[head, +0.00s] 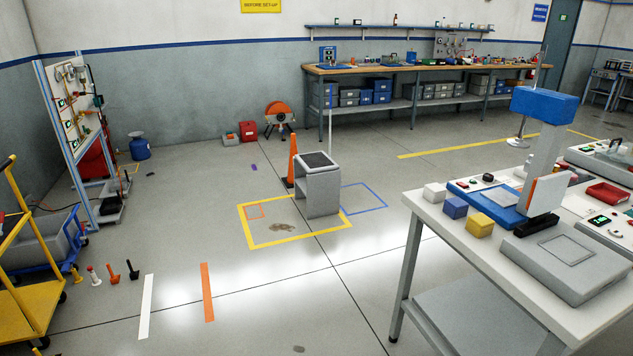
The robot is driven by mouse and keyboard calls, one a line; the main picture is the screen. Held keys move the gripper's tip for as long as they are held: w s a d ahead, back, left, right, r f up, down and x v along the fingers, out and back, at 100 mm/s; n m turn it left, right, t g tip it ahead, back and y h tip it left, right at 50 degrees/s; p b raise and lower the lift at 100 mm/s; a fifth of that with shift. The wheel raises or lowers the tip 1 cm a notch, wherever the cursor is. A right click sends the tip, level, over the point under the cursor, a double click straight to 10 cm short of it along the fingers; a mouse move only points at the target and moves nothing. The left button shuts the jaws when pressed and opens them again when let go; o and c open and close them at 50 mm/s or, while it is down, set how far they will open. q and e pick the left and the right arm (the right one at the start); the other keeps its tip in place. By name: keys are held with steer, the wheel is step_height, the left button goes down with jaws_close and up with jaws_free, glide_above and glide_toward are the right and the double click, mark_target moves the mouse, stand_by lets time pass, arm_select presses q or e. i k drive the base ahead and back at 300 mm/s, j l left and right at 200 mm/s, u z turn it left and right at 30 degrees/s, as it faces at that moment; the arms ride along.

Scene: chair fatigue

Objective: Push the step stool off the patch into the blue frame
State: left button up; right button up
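The grey step stool (322,194) stands upright on the floor in the middle of the head view, with a dark top and an open side. It stands at the right part of a yellow floor outline (262,245). A brown patch or stain (283,227) lies inside this outline, just left of and nearer than the stool. The blue frame (378,193) is marked on the floor directly right of the stool. The stool hides its left part, so I cannot tell whether they overlap. Neither of my grippers is in view.
An orange cone (292,162) stands close behind the stool. A small orange outline (255,212) lies in the yellow one. A white table (432,222) with equipment fills the right foreground. A yellow cart (25,310) stands at left. The floor in front of the stool is clear.

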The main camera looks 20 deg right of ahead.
mark_target(318, 178)
steer(key=i+l, duration=0.35)
steer(key=i, duration=0.15)
steer(key=i+l+z, duration=0.15)
steer(key=i+l, duration=0.15)
steer(key=i, duration=0.25)
steer(key=i+l, duration=0.3)
steer(key=i, duration=0.2)
steer(key=i+j, duration=0.1)
steer(key=i, duration=1.25)
steer(key=i+j, duration=0.15)
steer(key=i, duration=0.5)
steer(key=i+l+z, duration=0.15)
steer(key=i+z, duration=0.55)
steer(key=z, duration=0.2)
steer(key=i+z, duration=0.45)
steer(key=i+l+z, duration=0.1)
steer(key=i, duration=0.25)
steer(key=i+l, duration=0.1)
steer(key=i, duration=0.3)
steer(key=i+l+u, duration=0.2)
steer(key=i+u, duration=0.25)
steer(key=i+l+u, duration=0.2)
steer(key=l+u, duration=0.25)
steer(key=i+l+u, duration=0.25)
steer(key=u, duration=0.2)
steer(key=i+l+u, duration=0.2)
steer(key=l+u, duration=0.15)
steer(key=l, duration=0.3)
steer(key=j, duration=0.45)
